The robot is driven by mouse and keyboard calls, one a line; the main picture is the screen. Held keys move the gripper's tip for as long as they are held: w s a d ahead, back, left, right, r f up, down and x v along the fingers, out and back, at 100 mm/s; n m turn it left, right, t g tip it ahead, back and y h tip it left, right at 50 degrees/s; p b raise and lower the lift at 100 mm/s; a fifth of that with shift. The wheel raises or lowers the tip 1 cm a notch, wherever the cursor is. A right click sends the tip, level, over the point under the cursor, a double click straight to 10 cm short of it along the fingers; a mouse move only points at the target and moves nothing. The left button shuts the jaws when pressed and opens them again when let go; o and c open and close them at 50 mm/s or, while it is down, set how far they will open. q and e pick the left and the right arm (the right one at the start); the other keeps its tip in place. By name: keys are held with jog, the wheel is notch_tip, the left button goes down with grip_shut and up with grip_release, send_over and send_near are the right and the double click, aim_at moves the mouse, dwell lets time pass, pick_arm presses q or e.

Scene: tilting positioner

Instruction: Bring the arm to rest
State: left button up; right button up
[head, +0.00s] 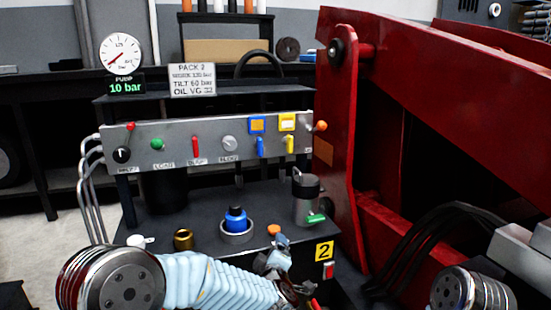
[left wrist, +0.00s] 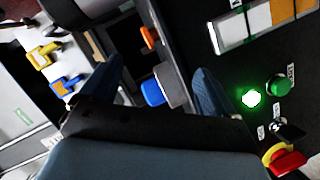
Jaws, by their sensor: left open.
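My left arm (head: 215,280), in a ribbed pale blue sleeve, comes in along the bottom of the head view. My left gripper (head: 277,252) is at its end, low in front of the black bench and beside the yellow "2" label. The left wrist view shows the two fingers of this gripper (left wrist: 160,75) spread apart, with nothing held between them. In the head view a blue cap (head: 236,218) sits in a pale ring on the bench. My right gripper is not in view.
A grey valve panel (head: 180,150) with coloured levers stands behind the bench. A red steel frame (head: 430,100) rises at the right. A grey canister (head: 306,200) and a brass ring (head: 183,239) stand on the bench. A lit green lamp (left wrist: 251,98) is near the fingers in the wrist view.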

pick_arm(q)
jog(key=s+a+f+m+g+h, duration=0.1)
jog(key=s+a+f+m+g, duration=0.2)
jog(key=s+f, duration=0.5)
jog(key=s+a+f+m+g+h, duration=0.1)
jog(key=s+a+f+m+g, duration=0.15)
jog(key=f, duration=0.85)
jog(key=s+a+f+m+g+h, duration=0.15)
jog(key=s+a+f+g, duration=0.35)
jog(key=f, duration=0.5)
jog(key=s+f+m+g, duration=0.1)
jog(key=s+f+g, duration=0.15)
jog(key=s, duration=0.55)
jog(key=s+f+m+g, duration=0.1)
jog(key=s+f+m, duration=0.15)
jog(key=s, duration=0.45)
notch_tip(320, 180, up, 13)
jog(key=s+h+p, duration=0.1)
jog(key=s+p, duration=0.1)
jog(key=p, duration=1.2)
jog(key=shift+s+g, duration=0.3)
